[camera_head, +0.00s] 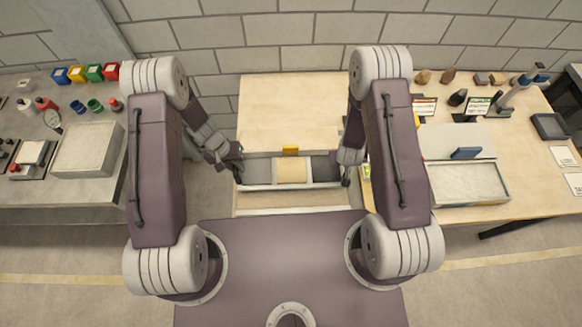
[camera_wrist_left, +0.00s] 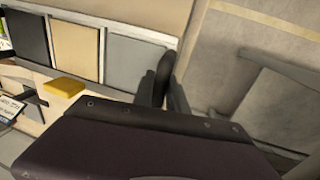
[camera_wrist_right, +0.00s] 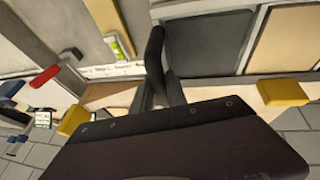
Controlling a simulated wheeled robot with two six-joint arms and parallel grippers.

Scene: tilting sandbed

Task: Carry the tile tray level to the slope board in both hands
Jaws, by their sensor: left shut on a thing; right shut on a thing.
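The tile tray (camera_head: 267,187) has a pale rim and holds a grey tile (camera_head: 257,171), a beige tile (camera_head: 292,170) and a dark tile (camera_head: 324,168) in a row. It looks about level in the head view. My left gripper (camera_head: 237,169) is shut on its left end, by the grey tile; the rim also shows in the left wrist view (camera_wrist_left: 150,37). My right gripper (camera_head: 346,173) is shut on the right end, by the dark tile (camera_wrist_right: 207,43). Whether the tray touches the surface below is unclear. I cannot tell surely which part is the slope board.
A yellow block (camera_head: 290,150) is at the tray's far edge. A grey panel (camera_head: 450,138) with a blue block (camera_head: 466,153) stands behind a sand-filled bed (camera_head: 508,197) on the right table. The left table holds another shallow tray (camera_head: 118,150) and coloured cups. The middle wooden top (camera_head: 285,105) is bare.

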